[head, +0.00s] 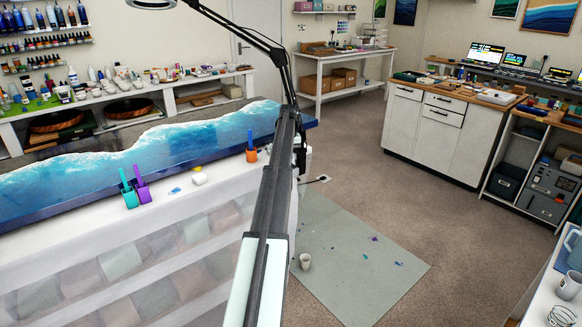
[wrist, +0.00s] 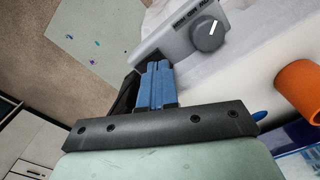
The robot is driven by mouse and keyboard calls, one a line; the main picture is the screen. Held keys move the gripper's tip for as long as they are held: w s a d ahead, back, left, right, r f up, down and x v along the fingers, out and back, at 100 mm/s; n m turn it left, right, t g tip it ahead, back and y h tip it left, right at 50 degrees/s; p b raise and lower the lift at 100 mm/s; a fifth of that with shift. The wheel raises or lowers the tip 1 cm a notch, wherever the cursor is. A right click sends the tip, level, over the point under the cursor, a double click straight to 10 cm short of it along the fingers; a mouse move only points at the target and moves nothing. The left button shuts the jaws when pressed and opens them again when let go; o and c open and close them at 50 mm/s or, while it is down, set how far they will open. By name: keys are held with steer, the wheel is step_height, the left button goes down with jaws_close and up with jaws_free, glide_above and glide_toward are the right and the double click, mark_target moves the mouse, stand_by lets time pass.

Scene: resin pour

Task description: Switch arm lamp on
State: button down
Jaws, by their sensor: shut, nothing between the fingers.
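The arm lamp (head: 255,38) has a thin black jointed arm and a pale round head (head: 152,4) cut off by the top edge of the head view. I cannot tell whether it is lit. In the wrist view, a light grey box (wrist: 180,45) carries a dark grey round knob (wrist: 208,33) with a white pointer line and small lettering above it. My gripper (wrist: 157,68) has blue fingers, shut and empty. Its tips are beside the box's near edge, left of and below the knob in the picture; contact is unclear. In the head view my arm hides the fingertips.
An orange cup (head: 251,155), a teal cup (head: 128,190) and a purple cup (head: 142,190) stand on the white-covered table before the blue wave panel (head: 200,142).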

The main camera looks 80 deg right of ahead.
steer(key=shift+f, duration=0.8)
stand_by(0.5)
steer(key=shift+r, duration=0.1)
steer(key=shift+r, duration=3.45)
